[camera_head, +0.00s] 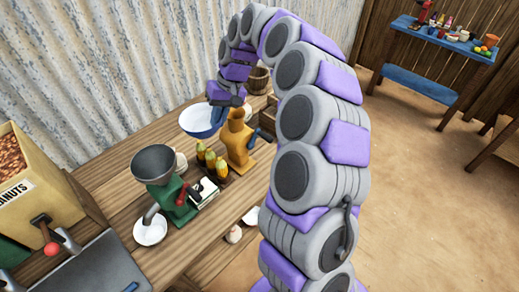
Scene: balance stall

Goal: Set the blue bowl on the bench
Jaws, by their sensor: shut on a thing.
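The blue bowl (194,119), blue outside and white inside, is upright at the back of the wooden counter, beside an orange hand-cranked device. My gripper (219,117) comes down from above at the bowl's right rim and is shut on it. The fingertips are small and partly hidden. I cannot tell whether the bowl touches the counter or hangs just above it.
The wooden counter (120,140) bears a green grinder (172,195), a white bowl (150,230), corn cobs (210,163) and the orange device (237,142). A peanut box (30,185) stands left. The blue shelf (455,42) holds several small goods. The dirt floor (410,190) at right is mostly open.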

